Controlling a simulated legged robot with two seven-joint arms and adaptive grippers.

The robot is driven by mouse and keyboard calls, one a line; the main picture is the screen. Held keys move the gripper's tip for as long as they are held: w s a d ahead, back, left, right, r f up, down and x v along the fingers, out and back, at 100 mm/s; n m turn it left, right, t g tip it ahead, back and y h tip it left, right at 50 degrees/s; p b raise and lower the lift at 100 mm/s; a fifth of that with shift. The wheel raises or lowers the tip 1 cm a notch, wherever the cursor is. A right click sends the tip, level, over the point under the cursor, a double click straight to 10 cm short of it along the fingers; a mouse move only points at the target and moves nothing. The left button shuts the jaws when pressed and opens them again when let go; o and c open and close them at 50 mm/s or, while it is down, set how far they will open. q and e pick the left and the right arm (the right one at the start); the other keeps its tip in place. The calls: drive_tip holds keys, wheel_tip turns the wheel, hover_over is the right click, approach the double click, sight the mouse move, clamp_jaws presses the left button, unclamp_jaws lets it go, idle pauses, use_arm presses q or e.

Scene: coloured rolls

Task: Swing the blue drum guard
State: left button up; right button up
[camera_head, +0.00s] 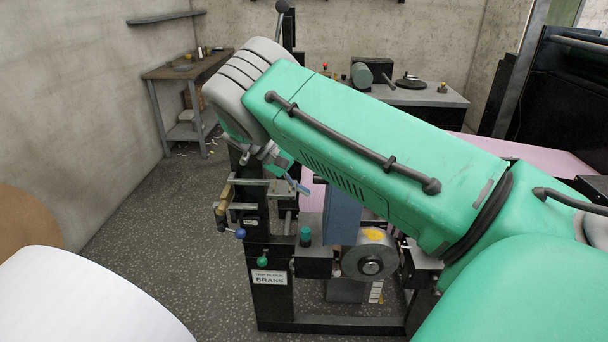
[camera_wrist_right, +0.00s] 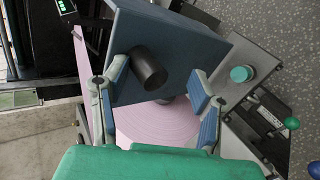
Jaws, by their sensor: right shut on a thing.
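The blue drum guard (camera_head: 342,216) is a flat blue panel standing above a grey drum (camera_head: 370,258) with a yellow patch, partly covered by my right arm. In the right wrist view the blue guard (camera_wrist_right: 185,45) fills the upper middle, with a dark round handle (camera_wrist_right: 150,68) sticking out from it. In the head view only a small part of the right gripper (camera_head: 290,180) shows below the end of the green arm. My left gripper is not in view.
A pink roll (camera_wrist_right: 155,124) lies close behind the guard. A teal knob (camera_head: 305,235), a blue knob (camera_head: 240,233) and a green knob (camera_head: 262,261) stick out of the dark frame. A white roll (camera_head: 85,300) is at front left. Open floor (camera_head: 160,230) lies left of the frame.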

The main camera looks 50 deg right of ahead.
drive_tip(key=v, duration=1.2)
drive_tip(key=shift+f, duration=0.1)
